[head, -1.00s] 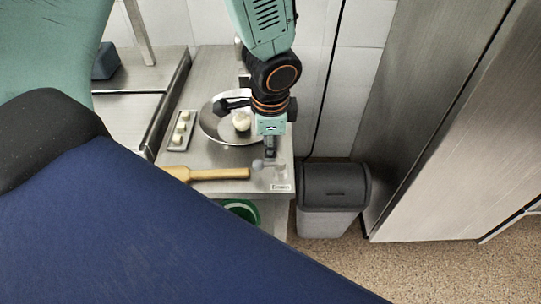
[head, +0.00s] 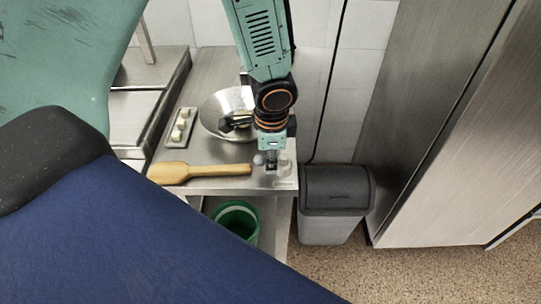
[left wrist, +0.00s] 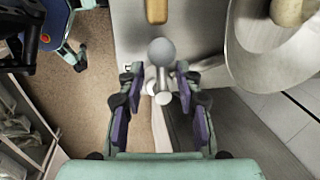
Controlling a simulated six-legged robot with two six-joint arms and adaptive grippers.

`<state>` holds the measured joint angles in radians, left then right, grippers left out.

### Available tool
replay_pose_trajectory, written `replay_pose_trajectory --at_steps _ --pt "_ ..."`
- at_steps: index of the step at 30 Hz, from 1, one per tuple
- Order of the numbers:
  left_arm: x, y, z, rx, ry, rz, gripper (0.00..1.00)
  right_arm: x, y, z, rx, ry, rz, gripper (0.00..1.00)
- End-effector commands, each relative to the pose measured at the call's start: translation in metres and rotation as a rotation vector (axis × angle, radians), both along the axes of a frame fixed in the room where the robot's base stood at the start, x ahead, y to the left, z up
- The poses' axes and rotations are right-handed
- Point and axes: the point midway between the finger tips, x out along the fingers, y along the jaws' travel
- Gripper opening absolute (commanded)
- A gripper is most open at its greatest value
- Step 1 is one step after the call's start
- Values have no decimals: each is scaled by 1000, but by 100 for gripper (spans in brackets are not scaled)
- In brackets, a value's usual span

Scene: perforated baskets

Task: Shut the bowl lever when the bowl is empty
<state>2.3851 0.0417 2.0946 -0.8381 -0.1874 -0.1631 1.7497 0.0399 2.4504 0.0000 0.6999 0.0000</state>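The steel bowl (head: 212,104) stands at the back of the steel table, partly hidden by my arm. A pale round ball (left wrist: 287,10) lies in the bowl in the left wrist view. The bowl lever has a grey ball knob (left wrist: 161,51) on a short metal stem; the knob also shows in the head view (head: 258,160) near the table's front edge. My left gripper (left wrist: 157,78) is open, with its two purple-padded fingers on either side of the lever stem. I see a gap between pads and stem. My right gripper is not in view.
A small tray (head: 168,138) with several pale balls lies left of the bowl. A wooden paddle (head: 200,171) lies along the table's front. A green bucket (head: 236,211) is below the tabletop. A grey bin (head: 335,205) stands right of the table, before a steel cabinet (head: 450,150).

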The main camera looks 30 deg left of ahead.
Motion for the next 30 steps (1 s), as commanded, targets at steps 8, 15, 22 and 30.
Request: replay_pose_trajectory --at_steps 8,15,22,30 --pt "0 0 0 0 0 0 17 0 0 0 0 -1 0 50" --pt "-1 0 0 1 2 0 0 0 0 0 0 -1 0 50" --pt "-1 0 0 1 3 -1 0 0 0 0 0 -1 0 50" --pt "1 2 -1 2 5 -88 0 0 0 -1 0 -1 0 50"
